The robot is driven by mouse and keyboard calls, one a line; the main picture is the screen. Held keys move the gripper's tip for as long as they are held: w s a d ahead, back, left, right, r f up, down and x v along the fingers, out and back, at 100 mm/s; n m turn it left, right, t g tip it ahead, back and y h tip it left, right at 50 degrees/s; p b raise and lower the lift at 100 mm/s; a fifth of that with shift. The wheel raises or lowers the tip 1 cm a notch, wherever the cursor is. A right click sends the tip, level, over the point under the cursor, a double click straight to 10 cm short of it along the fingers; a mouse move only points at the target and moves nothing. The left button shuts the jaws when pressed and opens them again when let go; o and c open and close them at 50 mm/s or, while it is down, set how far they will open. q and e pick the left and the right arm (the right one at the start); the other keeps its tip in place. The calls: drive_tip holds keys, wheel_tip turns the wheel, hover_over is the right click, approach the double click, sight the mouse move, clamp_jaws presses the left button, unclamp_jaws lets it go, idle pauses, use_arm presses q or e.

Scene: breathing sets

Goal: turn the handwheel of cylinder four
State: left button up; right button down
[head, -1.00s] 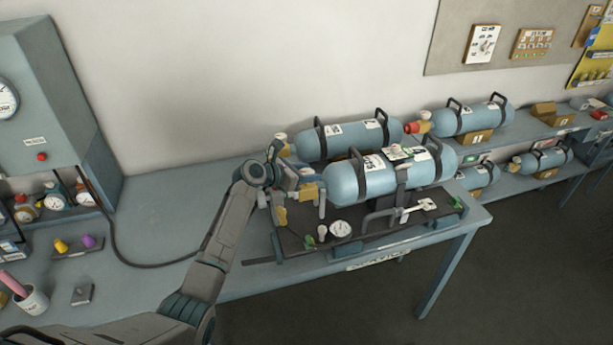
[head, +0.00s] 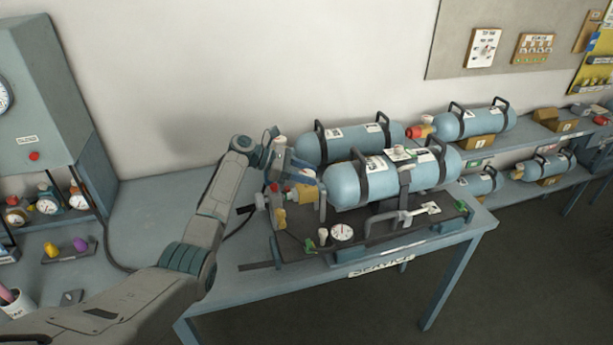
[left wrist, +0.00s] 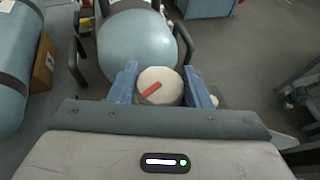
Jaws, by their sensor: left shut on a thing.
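The front blue cylinder (head: 345,187) lies in a dark cradle on the bench, its valve end to the left; it also fills the top of the left wrist view (left wrist: 138,45). A round pale handwheel with a red mark (left wrist: 160,88) shows at that end. My left gripper (left wrist: 160,84) is shut on the handwheel, one blue finger at each side. In the head view my left gripper (head: 305,170) is at the valve, above a yellow part (head: 302,192), and the handwheel is hard to make out. The cylinder's number is not legible. My right gripper is not in view.
A second blue cylinder (head: 330,143) lies close behind. The cradle board (head: 375,232) carries a white gauge (head: 342,233) and a lever. More cylinders lie on shelves at right. A grey panel box (head: 38,130) stands at left, with clear bench (head: 155,205) between.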

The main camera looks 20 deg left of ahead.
use_arm(q)
drive_tip(key=shift+f, duration=0.1)
idle(0.3)
drive_tip(key=o, duration=1)
drive_tip(key=b+v, duration=0.4)
drive_tip(key=v, duration=0.6)
drive_tip(key=shift+a+r, duration=0.25)
drive_tip(key=shift+a, duration=0.05)
drive_tip(key=shift+s, duration=0.1)
